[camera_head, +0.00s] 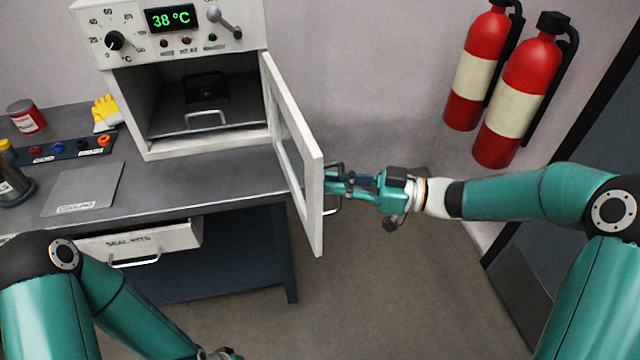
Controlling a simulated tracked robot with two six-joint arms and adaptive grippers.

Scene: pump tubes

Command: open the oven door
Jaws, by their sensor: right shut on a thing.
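The oven (132,100) stands on the bench at the upper left, its display reading 38 °C. Its door (314,205) is swung wide open on the right side, a white frame around a glass pane. The cavity is exposed and holds a tray with a metal handle (206,116) and a dark object (205,88). My right gripper (335,180) is at the outer face of the door, shut on the door handle (334,209), which is partly hidden by the fingers. My left arm comes in at the lower left; only a small part of its gripper end (222,354) shows at the bottom edge.
The grey bench (215,195) carries a red can (27,117), yellow gloves (106,113), a rack of coloured parts (60,150) and a cooling plate (85,190). A drawer labelled seal kits (140,242) sticks out below. Two fire extinguishers (515,100) hang at right. Floor right of the door is clear.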

